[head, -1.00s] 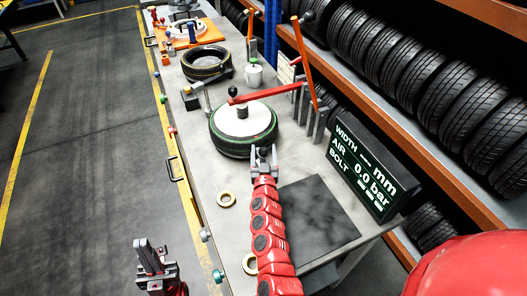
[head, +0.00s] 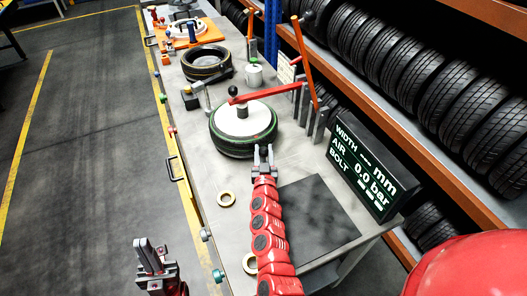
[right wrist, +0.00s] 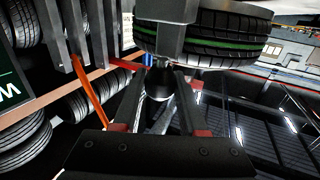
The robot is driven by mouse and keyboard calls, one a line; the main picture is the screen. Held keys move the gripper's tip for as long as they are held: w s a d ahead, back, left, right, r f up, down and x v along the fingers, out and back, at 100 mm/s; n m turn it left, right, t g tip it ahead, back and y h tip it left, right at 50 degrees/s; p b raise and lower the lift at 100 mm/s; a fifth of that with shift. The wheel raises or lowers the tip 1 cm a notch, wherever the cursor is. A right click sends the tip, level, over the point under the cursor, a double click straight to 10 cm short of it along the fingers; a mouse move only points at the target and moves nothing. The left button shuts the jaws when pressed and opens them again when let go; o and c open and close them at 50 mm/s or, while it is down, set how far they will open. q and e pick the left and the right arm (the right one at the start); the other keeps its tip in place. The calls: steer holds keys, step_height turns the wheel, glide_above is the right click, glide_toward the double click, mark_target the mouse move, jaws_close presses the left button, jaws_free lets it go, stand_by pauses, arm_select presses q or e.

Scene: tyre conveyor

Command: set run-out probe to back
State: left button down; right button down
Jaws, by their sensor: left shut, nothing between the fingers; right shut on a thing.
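My right gripper (head: 264,149) is in front of the green-banded tyre (head: 243,148), at its near side. In the right wrist view its fingers (right wrist: 160,92) are shut on a dark rounded knob (right wrist: 158,84), close below a grey block (right wrist: 170,40) in front of the tyre (right wrist: 225,45). I take this knob to be the run-out probe's; most of the probe is hidden by the gripper in the head view. My left gripper (head: 150,250) is shut and empty, left of the bench over the floor.
A red arm (head: 265,95) with a black knob reaches over the tyre. Orange levers (head: 304,60) and a display (head: 370,170) stand to the right. A second tyre (head: 206,62) and a white mug (head: 254,75) are further back. Brass rings (head: 226,199) lie near the bench's left edge.

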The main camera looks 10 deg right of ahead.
stand_by(0.7)
steer(key=s, duration=0.3)
steer(key=shift+s+d, duration=0.1)
steer(key=shift+d, duration=0.2)
steer(key=shift+s+d+r, duration=0.1)
steer(key=shift+s, duration=0.25)
steer(key=shift+c, duration=2.2)
jaws_free()
